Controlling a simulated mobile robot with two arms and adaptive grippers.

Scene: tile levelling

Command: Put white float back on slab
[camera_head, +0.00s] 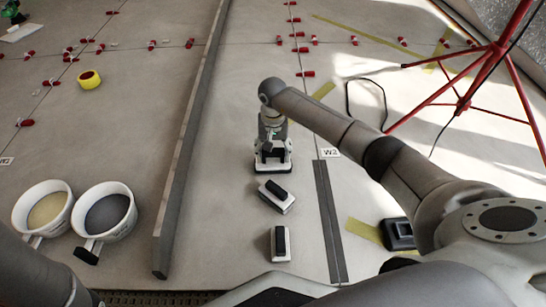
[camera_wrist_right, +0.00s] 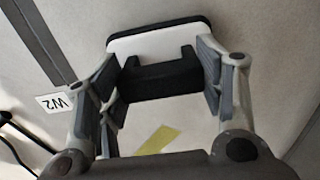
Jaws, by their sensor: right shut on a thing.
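My right gripper (camera_head: 273,147) points down near the middle of the head view. It is shut on the black handle (camera_wrist_right: 160,76) of a white float, whose white plate (camera_wrist_right: 150,42) has a dark edge. The float's base also shows under the gripper in the head view (camera_head: 260,168). I cannot tell whether the float touches the grey slab (camera_head: 235,215) or hangs just above it. Two smaller white blocks with black tops lie nearer to me, one tilted in heading (camera_head: 276,195) and one straight (camera_head: 280,243). My left gripper is not in view.
A long straight bar (camera_head: 185,150) lies to the left. Two white buckets (camera_head: 42,208) (camera_head: 104,212) stand beyond it. A yellow tape roll (camera_head: 89,80) and several red clips lie farther off. A red tripod (camera_head: 465,104) and a W2 label (camera_head: 330,153) are at right.

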